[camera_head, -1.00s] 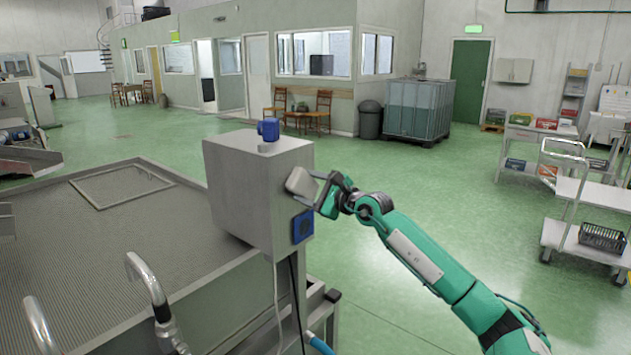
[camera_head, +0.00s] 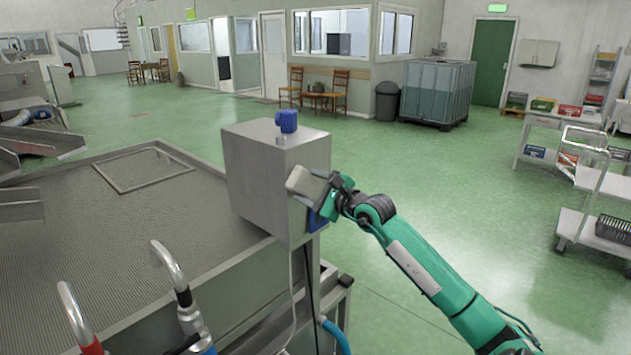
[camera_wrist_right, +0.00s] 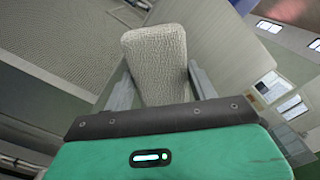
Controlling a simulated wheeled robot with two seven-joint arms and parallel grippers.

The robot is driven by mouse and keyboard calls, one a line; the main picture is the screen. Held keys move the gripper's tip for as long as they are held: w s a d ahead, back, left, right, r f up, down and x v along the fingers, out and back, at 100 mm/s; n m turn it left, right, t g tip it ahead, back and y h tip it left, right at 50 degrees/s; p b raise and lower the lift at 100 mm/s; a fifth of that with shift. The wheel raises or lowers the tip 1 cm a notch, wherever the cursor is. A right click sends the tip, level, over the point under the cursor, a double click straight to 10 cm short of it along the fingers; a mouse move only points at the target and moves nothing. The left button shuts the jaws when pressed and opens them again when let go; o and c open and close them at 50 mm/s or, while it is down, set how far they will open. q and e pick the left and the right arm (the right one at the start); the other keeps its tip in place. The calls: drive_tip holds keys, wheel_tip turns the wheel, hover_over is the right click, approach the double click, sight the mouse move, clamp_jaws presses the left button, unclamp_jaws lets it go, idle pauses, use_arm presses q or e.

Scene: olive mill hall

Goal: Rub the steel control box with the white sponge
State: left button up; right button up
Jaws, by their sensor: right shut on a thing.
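The steel control box (camera_head: 262,185) stands at the corner of the large grated steel table, with a blue fitting (camera_head: 287,121) on top and a blue part low on its right side. My right gripper (camera_head: 322,192) is beside the box's right side, shut on the white sponge (camera_head: 304,182). The sponge is at the box's side face and seems to touch it; the exact contact is hard to tell. In the right wrist view the sponge (camera_wrist_right: 157,62) sticks out between the two fingers (camera_wrist_right: 160,88), close to a pale grey surface. My left gripper does not show.
The grated table (camera_head: 120,230) fills the lower left, with a square frame (camera_head: 140,172) on it. Curved metal pipes (camera_head: 168,262) rise at its front edge. A cable and blue hose hang below the box. A white trolley (camera_head: 590,230) stands right; the green floor between is clear.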

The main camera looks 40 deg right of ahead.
drive_tip(key=shift+s+a, duration=0.1)
drive_tip(key=shift+a, duration=0.85)
drive_tip(key=shift+s+f, duration=0.15)
drive_tip(key=shift+s, duration=0.4)
drive_tip(key=s, duration=0.1)
drive_tip(key=s+b, duration=0.2)
drive_tip(key=s, duration=0.1)
drive_tip(key=shift+d, duration=0.25)
drive_tip(key=shift+s+r, duration=0.2)
drive_tip(key=shift+s, duration=0.15)
drive_tip(key=shift+s+d+b, duration=0.15)
drive_tip(key=shift+s+b, duration=1.05)
drive_tip(key=shift+s, duration=0.3)
